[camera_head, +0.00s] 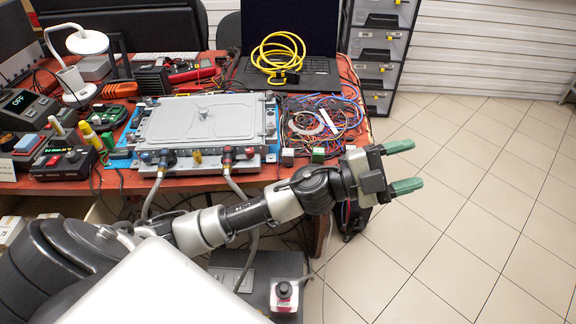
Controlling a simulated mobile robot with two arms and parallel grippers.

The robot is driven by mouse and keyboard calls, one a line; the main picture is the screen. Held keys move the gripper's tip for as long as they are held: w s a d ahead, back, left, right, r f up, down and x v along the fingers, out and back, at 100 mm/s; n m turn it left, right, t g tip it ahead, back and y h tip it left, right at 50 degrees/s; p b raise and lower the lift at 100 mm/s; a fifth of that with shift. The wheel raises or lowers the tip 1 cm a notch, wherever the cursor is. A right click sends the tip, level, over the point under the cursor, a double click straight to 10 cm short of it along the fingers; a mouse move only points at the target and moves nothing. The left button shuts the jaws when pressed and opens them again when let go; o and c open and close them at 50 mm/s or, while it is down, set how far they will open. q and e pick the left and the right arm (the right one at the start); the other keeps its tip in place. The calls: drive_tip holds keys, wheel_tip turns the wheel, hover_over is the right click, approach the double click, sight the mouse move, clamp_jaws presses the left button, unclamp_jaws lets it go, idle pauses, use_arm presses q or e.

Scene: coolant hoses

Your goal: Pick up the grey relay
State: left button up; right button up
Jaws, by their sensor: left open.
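Several small relay-like blocks sit along the front right edge of the red table. A greyish block (287,157) is on the left and a green-topped block (318,155) is to its right. The greyish one looks like the grey relay, but it is too small to be sure. My left gripper (416,164) has green fingertips spread apart with nothing between them. It is past the table's right edge, over the tiled floor, to the right of the blocks. My right gripper is not in view.
The coolant plate assembly (205,120) with hoses fills the table's middle. Tangled wires (325,118) lie behind the blocks. A laptop (290,45) with a coiled yellow cable (278,52) stands at the back. A drawer cabinet (380,50) is beyond; the floor at right is clear.

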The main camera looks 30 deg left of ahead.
use_arm(q)
drive_tip(key=s+d+f+m+g, duration=0.1)
drive_tip(key=d+m+g, duration=0.1)
drive_tip(key=m+g, duration=0.7)
drive_tip(key=n+g+y, duration=0.1)
drive_tip(key=g+y, duration=0.3)
drive_tip(key=y, duration=1.3)
approach(288, 153)
drive_tip(key=shift+s+d, duration=0.15)
drive_tip(key=shift+d, duration=0.1)
wheel_tip(288, 153, down, 5)
drive_tip(key=shift+a+r+b, duration=0.15)
drive_tip(key=shift+r+b, duration=0.05)
drive_tip(key=shift+b, duration=0.25)
drive_tip(key=f, duration=0.4)
drive_tip(key=shift+w+f, duration=0.25)
drive_tip(key=shift+f, duration=0.65)
drive_tip(key=c, duration=1)
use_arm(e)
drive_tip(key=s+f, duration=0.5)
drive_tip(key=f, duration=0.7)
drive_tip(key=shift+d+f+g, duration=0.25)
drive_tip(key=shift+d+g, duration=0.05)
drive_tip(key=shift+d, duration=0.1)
